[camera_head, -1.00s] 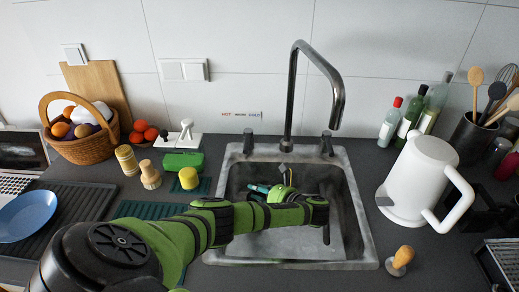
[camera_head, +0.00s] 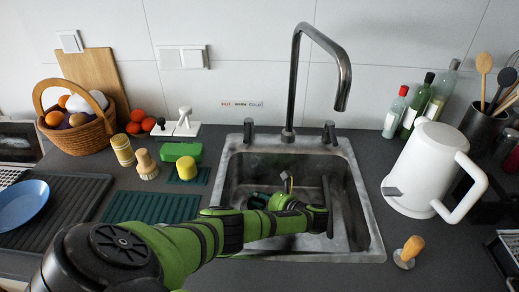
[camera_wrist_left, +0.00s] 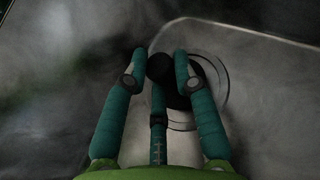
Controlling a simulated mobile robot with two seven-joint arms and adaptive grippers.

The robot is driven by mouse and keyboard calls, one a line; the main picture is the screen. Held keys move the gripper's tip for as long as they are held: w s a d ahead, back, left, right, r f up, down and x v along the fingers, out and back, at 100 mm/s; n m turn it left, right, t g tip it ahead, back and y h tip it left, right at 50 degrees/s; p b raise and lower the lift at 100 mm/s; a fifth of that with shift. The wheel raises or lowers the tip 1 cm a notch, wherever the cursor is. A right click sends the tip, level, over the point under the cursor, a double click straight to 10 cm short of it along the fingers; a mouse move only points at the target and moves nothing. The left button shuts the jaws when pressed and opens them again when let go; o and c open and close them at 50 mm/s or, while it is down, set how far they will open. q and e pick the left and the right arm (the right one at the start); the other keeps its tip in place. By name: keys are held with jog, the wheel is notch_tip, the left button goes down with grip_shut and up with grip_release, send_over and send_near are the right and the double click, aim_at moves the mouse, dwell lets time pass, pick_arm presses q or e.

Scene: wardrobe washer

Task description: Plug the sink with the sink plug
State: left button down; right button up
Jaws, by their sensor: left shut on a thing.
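The sink (camera_head: 235,190) is a grey metal basin set in the dark counter. My left arm reaches across its front edge, and my left gripper (camera_wrist_left: 161,70) is down in the basin. In the head view, my own arm hides most of the hand. In the left wrist view, its teal fingers are closed about the round black knob of the sink plug (camera_wrist_left: 160,67). A dark disc shows below the knob. The ringed drain (camera_wrist_left: 222,88) lies just beside and beneath it; I cannot tell whether the plug is seated. My right gripper is not in view.
The tall faucet (camera_head: 293,85) rises behind the sink. A white kettle (camera_head: 425,165) and a wooden-handled stopper-like item (camera_head: 409,252) stand right of it. Brushes (camera_head: 146,164), a green box (camera_head: 181,151) and a fruit basket (camera_head: 85,135) stand left.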

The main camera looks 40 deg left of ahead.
pick_arm(q)
jog(key=shift+f, duration=0.25)
dwell(0.3)
jog(key=shift+f+b, duration=0.3)
jog(key=shift+f, duration=0.05)
jog(key=c, duration=0.9)
grip_release()
jog(key=shift+r, duration=0.1)
notch_tip(320, 180, up, 6)
jog(key=p, duration=0.7)
jog(key=shift+d, duration=0.1)
